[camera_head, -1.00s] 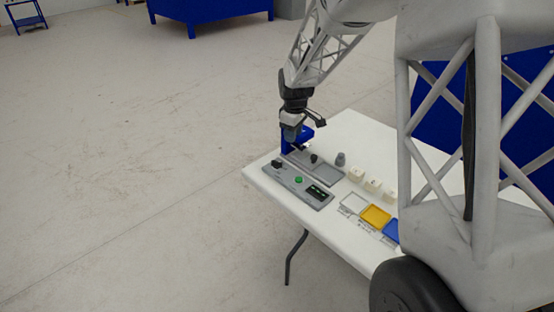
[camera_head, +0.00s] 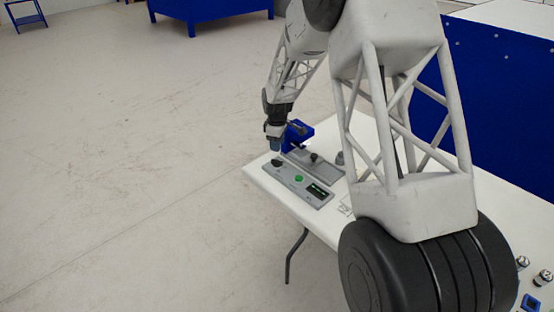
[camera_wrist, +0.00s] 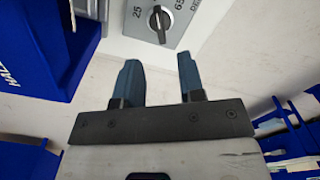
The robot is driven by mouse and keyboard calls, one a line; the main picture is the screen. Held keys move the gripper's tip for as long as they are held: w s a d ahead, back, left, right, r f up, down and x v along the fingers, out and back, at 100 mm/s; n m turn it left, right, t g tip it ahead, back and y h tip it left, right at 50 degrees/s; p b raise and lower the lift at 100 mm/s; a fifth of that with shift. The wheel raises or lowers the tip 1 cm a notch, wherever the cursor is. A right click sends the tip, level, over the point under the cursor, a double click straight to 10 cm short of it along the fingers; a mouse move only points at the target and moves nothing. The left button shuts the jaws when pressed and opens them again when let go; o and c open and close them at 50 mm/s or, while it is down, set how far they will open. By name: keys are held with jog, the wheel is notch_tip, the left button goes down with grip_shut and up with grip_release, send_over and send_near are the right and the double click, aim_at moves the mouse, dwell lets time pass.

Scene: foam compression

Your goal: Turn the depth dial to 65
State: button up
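The depth dial (camera_head: 277,162) is a black knob at the left end of the grey control panel (camera_head: 297,188). In the wrist view the dial (camera_wrist: 160,19) shows a white pointer line, with "25" printed on its left and "65" on its right. I cannot tell an exact setting. My gripper (camera_head: 275,148) is just above the dial in the head view. In the wrist view my gripper (camera_wrist: 158,65) is open, its two blue-grey fingers apart with nothing between them. The dial lies beyond the fingertips, roughly in line with the gap.
A green button (camera_head: 298,178) and a dark display (camera_head: 318,191) share the panel. A grey fixture (camera_head: 322,170) and a blue block (camera_head: 297,131) stand behind it on the white table (camera_head: 262,180). My arm hides the table's middle.

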aim_at(277, 162)
jog(key=shift+f, duration=0.15)
jog(key=shift+f, duration=3.75)
grip_shut()
